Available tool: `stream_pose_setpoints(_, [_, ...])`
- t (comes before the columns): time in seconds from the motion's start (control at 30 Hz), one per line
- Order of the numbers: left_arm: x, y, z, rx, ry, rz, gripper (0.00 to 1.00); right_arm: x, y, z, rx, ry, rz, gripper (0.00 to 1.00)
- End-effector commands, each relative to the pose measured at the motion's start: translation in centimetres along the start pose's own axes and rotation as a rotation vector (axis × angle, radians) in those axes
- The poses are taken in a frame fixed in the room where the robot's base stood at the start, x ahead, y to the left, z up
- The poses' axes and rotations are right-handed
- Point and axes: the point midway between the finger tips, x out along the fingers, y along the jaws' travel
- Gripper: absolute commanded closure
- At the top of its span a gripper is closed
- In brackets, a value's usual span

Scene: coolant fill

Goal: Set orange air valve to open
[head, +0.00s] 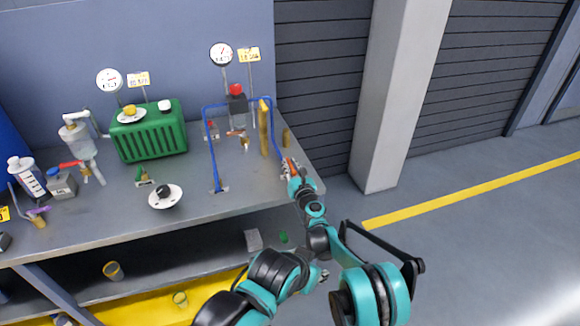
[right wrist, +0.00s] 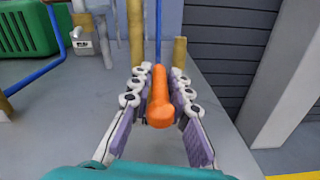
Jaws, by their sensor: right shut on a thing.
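The orange air valve handle (right wrist: 159,98) lies between the fingers of my right gripper (right wrist: 158,78) in the right wrist view. Its rounded end points toward the camera, roughly in line with the blue line (right wrist: 158,30) behind it. My right gripper is shut on the handle, with a purple-padded finger on each side. In the head view my right gripper (head: 291,170) is at the right end of the bench, at the foot of the blue pipe (head: 274,135). It hides most of the valve there, including its body. My left gripper is not in view.
Brass posts (head: 264,130) stand just behind the valve. The green ribbed tank (head: 150,131), a white dish (head: 165,197) and a clear filter unit (head: 77,138) stand further left on the grey bench (head: 120,215). The floor to the right is clear.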

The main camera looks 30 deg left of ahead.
Motion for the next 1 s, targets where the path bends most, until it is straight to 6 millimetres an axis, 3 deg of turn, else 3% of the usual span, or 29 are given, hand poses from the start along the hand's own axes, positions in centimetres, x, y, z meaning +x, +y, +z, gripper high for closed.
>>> stream_pose_setpoints(0.1, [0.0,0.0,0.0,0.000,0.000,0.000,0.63,0.1,0.3,0.1,0.004,0.001,0.005,1.00])
stream_pose_setpoints(0.13, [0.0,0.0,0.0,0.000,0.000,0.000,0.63,0.1,0.3,0.1,0.004,0.001,0.005,0.80])
stream_pose_setpoints(0.2, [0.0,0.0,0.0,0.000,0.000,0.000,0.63,0.1,0.3,0.1,0.003,0.001,0.004,0.63])
stream_pose_setpoints(0.57, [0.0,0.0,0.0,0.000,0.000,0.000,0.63,0.0,0.2,0.5,0.001,0.000,0.002,0.63])
stream_pose_setpoints(1.0, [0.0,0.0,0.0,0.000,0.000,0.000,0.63,0.1,1.8,8.0,0.002,0.001,0.003,0.63])
